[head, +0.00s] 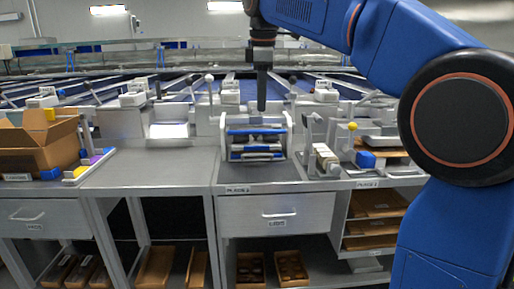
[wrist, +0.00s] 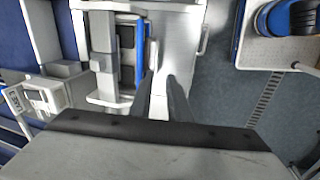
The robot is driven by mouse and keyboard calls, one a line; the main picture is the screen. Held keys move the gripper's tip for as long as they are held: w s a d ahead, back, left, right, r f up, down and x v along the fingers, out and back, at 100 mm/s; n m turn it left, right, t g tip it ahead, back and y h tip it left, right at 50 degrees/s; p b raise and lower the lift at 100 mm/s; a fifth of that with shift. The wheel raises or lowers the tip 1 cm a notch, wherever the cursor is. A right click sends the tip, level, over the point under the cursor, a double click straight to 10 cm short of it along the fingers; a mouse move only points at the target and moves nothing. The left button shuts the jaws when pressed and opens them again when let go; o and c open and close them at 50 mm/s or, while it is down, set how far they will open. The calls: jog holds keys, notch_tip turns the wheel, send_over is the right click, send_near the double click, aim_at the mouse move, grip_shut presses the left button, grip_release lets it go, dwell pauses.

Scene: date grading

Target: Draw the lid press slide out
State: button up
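The lid press (head: 229,152) stands on the middle bench, a grey and white frame with blue bars across its front. In the wrist view, the press (wrist: 104,62) shows from above, with a blue strip and a pale bar handle (wrist: 153,56) along its right side. My gripper (head: 262,108) points down above the press in the head view. In the wrist view, my gripper's two dark fingers (wrist: 162,95) are apart with nothing between them, near the handle's lower end. I cannot tell how far above the handle they are. The slide's inner parts are mostly hidden.
A drawer (head: 300,213) sits below the bench. A cardboard box (head: 40,150) stands on the left bench. A yellow-knobbed fixture (head: 351,128) and a blue block (head: 366,160) are to the right. Bare bench (head: 150,176) lies left of the press.

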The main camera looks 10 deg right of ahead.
jog(key=shift+n, duration=0.3)
jog(key=w+f, duration=0.1)
jog(key=f, duration=0.4)
jog(key=w+f, duration=0.2)
jog(key=f, duration=0.4)
jog(key=w+f, duration=0.1)
jog(key=f, duration=0.4)
jog(key=shift+w+a+f, duration=0.2)
jog(key=shift+f, duration=0.05)
jog(key=shift+c, duration=0.2)
grip_shut()
dwell(0.7)
